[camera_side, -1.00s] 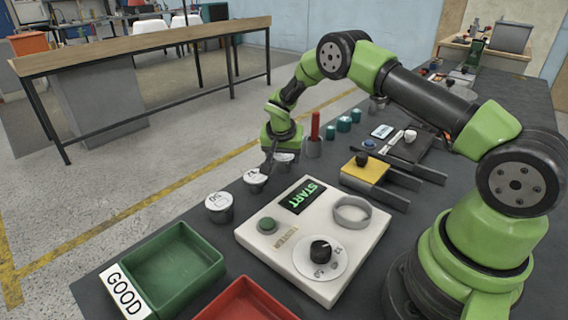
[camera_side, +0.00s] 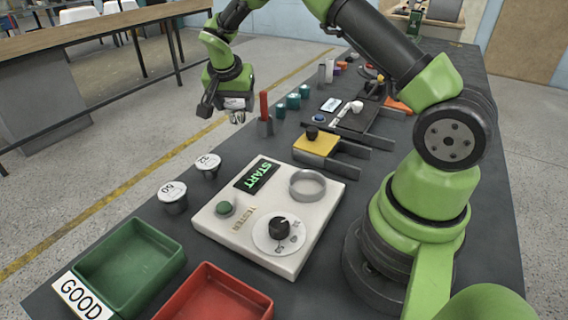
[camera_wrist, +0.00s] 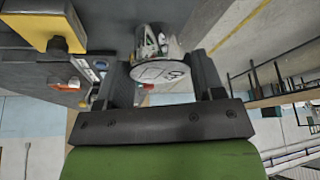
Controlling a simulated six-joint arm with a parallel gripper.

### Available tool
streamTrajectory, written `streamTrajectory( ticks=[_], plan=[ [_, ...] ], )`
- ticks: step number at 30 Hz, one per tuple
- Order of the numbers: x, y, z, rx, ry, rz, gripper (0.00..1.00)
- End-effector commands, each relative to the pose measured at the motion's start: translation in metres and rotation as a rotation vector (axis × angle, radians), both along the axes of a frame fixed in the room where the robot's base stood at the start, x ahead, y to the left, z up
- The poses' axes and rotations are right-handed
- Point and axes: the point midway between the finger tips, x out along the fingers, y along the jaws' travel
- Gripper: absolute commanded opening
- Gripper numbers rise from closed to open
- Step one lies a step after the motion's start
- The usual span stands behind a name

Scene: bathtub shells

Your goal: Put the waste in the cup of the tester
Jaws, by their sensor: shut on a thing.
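My gripper (camera_side: 226,110) is shut on a container with a round white marked face (camera_side: 237,103). It is held in the air above the far left table edge. In the wrist view, the white face (camera_wrist: 162,72) is between the fingers, with mixed grey, white and greenish matter just beyond it. I cannot tell whether that is the waste. The cream tester (camera_side: 225,242) lies on the table with a green START display, a green button and a black dial. Its grey ring-shaped cup (camera_side: 308,185) appears empty and is well away from my gripper.
Two white-lidded containers (camera_side: 172,196) (camera_side: 208,165) stand left of the tester. A green GOOD tray (camera_side: 130,262) and a red tray (camera_side: 215,296) are in front. A red stick in a holder (camera_side: 265,118), teal cylinders and a yellow block (camera_side: 315,145) stand behind.

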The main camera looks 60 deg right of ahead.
Motion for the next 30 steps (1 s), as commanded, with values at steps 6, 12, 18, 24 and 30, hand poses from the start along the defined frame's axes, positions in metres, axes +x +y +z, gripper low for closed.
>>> streamTrajectory(
  ticks=[6, 12, 18, 24, 30],
  plan=[
    [-0.063, 0.021, 0.009, -0.002, 0.004, -0.439, 0.28],
    [-0.141, 0.041, 0.021, -0.001, 0.001, -0.954, 0.28],
    [-0.193, 0.053, 0.028, 0.0, -0.003, -1.273, 0.28],
    [-0.209, 0.056, 0.015, -0.005, 0.003, -1.368, 0.28],
    [-0.209, 0.057, -0.02, -0.004, 0.002, -1.371, 0.28]
  ],
)
